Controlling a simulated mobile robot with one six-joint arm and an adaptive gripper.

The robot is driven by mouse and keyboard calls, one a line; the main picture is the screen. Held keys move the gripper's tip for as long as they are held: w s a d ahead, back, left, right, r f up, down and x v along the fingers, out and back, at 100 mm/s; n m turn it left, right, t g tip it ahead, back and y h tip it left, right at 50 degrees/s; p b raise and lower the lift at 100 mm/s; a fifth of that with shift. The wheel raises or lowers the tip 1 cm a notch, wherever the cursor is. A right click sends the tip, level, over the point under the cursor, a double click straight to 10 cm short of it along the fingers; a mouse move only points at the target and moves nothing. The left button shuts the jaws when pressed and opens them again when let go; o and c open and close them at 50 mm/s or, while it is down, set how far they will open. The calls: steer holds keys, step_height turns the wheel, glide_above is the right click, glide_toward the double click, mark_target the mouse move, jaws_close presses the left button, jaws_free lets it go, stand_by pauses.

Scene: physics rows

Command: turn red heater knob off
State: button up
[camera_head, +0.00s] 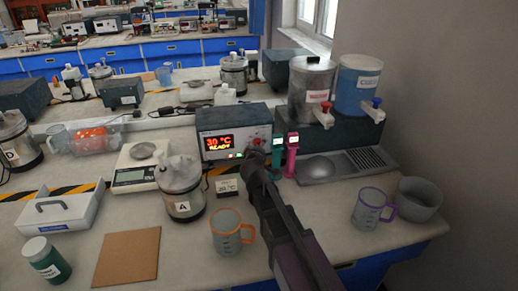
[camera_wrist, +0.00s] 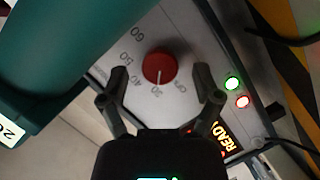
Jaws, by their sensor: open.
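The red heater knob (camera_wrist: 159,67) is on the grey front panel of the heater box, with a dial marked 30, 40, 50, 60 and what looks like OFF around it. Its white pointer line points toward the 30 mark. The heater box (camera_head: 225,118) stands on the bench in the head view, and its display (camera_head: 219,143) reads 30 °C READY. My gripper (camera_wrist: 155,85) is open, with one finger on either side of the knob in the wrist view. I see no contact.
An orange-rimmed beaker (camera_head: 228,232) stands beside my arm. Green and red lights (camera_wrist: 233,84) adjoin the display.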

steer(key=shift+w, duration=0.3)
steer(key=shift+f, duration=0.1)
jaws_close()
steer(key=shift+n+t+h+b, duration=0.5)
steer(key=shift+n+b, duration=0.35)
steer(key=shift+n, duration=0.35)
jaws_free()
